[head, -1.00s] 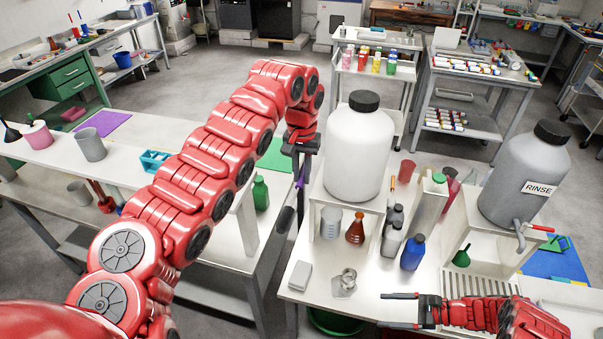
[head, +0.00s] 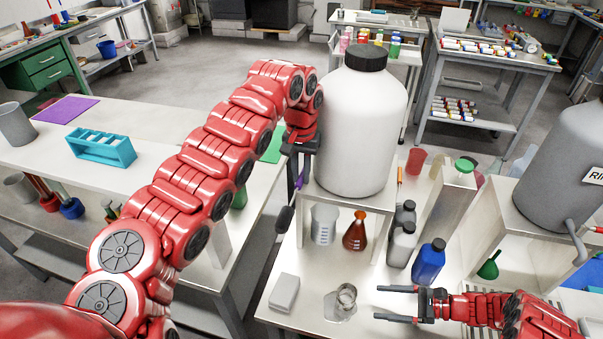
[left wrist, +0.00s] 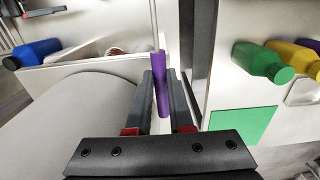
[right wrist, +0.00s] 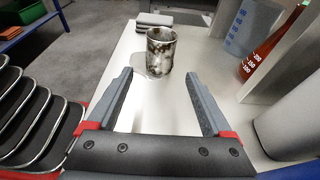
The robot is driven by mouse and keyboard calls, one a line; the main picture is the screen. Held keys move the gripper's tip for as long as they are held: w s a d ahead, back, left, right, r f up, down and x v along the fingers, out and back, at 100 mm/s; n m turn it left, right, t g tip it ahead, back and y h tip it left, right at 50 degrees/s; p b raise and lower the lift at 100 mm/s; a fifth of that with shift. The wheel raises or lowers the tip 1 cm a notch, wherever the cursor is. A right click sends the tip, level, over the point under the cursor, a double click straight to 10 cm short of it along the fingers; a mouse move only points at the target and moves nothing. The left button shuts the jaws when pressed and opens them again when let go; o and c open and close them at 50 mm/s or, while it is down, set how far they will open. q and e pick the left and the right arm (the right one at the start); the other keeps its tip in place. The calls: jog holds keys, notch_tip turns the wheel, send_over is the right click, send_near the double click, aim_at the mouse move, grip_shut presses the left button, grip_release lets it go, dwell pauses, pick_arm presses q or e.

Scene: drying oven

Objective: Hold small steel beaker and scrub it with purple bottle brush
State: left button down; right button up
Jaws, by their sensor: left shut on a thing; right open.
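The purple bottle brush is held by its purple handle (head: 300,178), with its dark brush head (head: 285,219) hanging down beside the table's left edge. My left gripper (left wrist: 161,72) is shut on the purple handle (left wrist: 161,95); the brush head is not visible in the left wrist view. The small steel beaker (head: 346,296) stands upright near the table's front, with a clear wet-looking patch around its base. My right gripper (head: 380,303) is open and empty, low, just right of the beaker and apart from it. In the right wrist view the beaker (right wrist: 161,52) stands ahead, between the finger lines.
A blue bottle (head: 428,262) stands right. A blue rack (head: 101,147) sits on the left table.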

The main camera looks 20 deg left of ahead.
aim_at(354, 306)
pick_arm(q)
jog(key=shift+r, duration=0.3)
pick_arm(e)
jog(key=shift+s+a, duration=0.1)
jog(key=shift+a, duration=0.35)
pick_arm(q)
jog(key=shift+r+p, duration=0.2)
jog(key=shift+p, duration=0.2)
pick_arm(e)
jog(key=x, duration=0.7)
jog(key=shift+a+f, duration=0.1)
jog(key=shift+f, duration=0.15)
pick_arm(q)
jog(key=shift+f, duration=0.1)
pick_arm(e)
jog(key=shift+x, duration=0.75)
jog(key=c, duration=0.9)
grip_shut()
